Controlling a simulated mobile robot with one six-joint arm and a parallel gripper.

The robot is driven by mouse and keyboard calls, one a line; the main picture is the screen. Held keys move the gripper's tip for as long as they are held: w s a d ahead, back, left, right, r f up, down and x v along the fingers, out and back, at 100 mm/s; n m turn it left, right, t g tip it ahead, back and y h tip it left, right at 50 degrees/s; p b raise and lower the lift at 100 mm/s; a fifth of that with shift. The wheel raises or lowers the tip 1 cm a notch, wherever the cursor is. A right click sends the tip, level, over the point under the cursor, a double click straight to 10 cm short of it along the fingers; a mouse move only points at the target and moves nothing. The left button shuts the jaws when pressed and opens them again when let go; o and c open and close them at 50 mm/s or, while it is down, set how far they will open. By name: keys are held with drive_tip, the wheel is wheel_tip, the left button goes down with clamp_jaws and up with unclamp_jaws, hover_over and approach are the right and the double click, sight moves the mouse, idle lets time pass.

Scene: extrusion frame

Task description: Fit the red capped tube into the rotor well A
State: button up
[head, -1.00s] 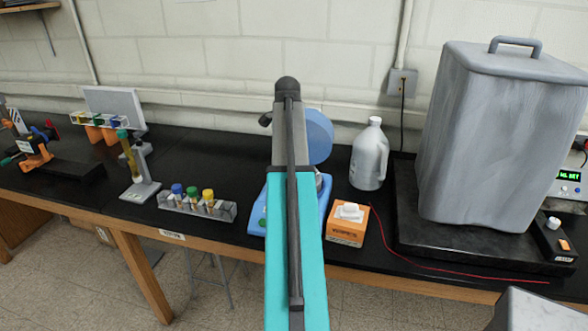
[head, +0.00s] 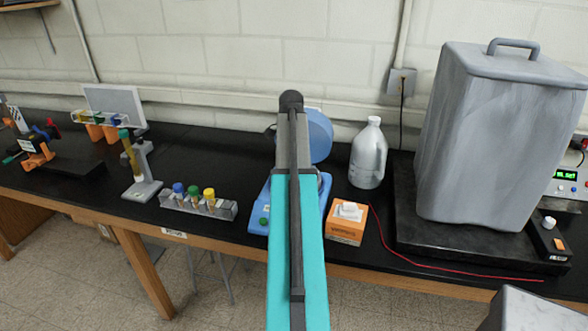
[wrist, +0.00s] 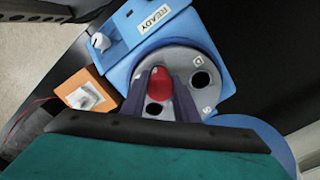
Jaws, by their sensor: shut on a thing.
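The red capped tube (wrist: 160,82) shows in the wrist view only as its red cap, seen from above. My gripper (wrist: 162,74) is shut on it, with one dark finger on each side of the cap. The cap is over the grey round rotor (wrist: 182,60) of the blue centrifuge (wrist: 150,30). Two dark open wells show beside the fingers, one to the right and one below. The tube's body is hidden, so I cannot tell whether its tip is in a well. In the head view my arm hides the gripper and tube.
The centrifuge's blue lid (head: 319,135) stands open at the back. An orange box (head: 346,224) and a white jug (head: 368,154) stand close on the right. A rack of capped tubes (head: 198,205) is on the left. A large grey container (head: 500,140) fills the right.

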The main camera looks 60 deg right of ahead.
drive_tip(key=shift+f, duration=0.2)
drive_tip(key=o, duration=1)
drive_tip(key=shift+r, duration=0.15)
drive_tip(key=shift+w+r+b, duration=0.1)
drive_tip(key=shift+r+b, duration=1.7)
drive_tip(key=shift+r, duration=4.2)
